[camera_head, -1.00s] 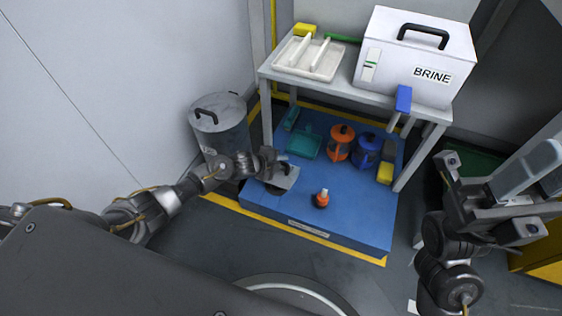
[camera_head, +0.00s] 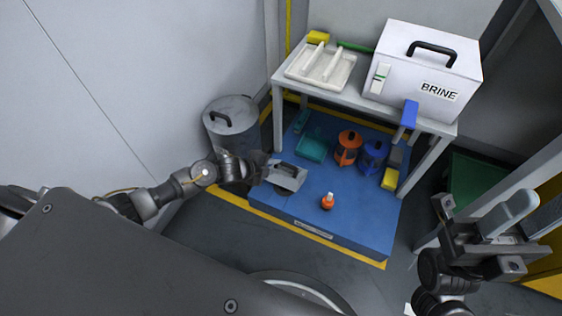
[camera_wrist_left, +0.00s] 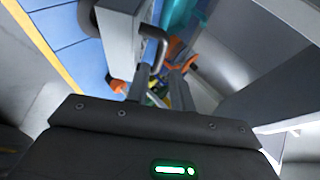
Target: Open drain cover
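A grey drain cover (camera_head: 288,180) with a black bar handle (camera_head: 285,166) is at the left edge of the blue platform. My left gripper (camera_head: 264,168) is close beside it on the left. In the left wrist view, a grey block (camera_wrist_left: 120,35), likely the cover, and its dark handle (camera_wrist_left: 156,45) are just beyond my left fingers (camera_wrist_left: 158,84). These fingers look apart, with nothing clearly held. Whether they touch the handle is unclear. My right gripper (camera_head: 480,238) is at the right, away from the cover, and looks open and empty.
The blue platform (camera_head: 350,225) carries an orange-topped bottle (camera_head: 328,202), orange (camera_head: 348,148) and blue (camera_head: 374,157) containers and a teal tray (camera_head: 312,148). A table (camera_head: 360,100) with a BRINE box (camera_head: 425,75) stands over it. A grey bin (camera_head: 231,120) is close behind my left arm.

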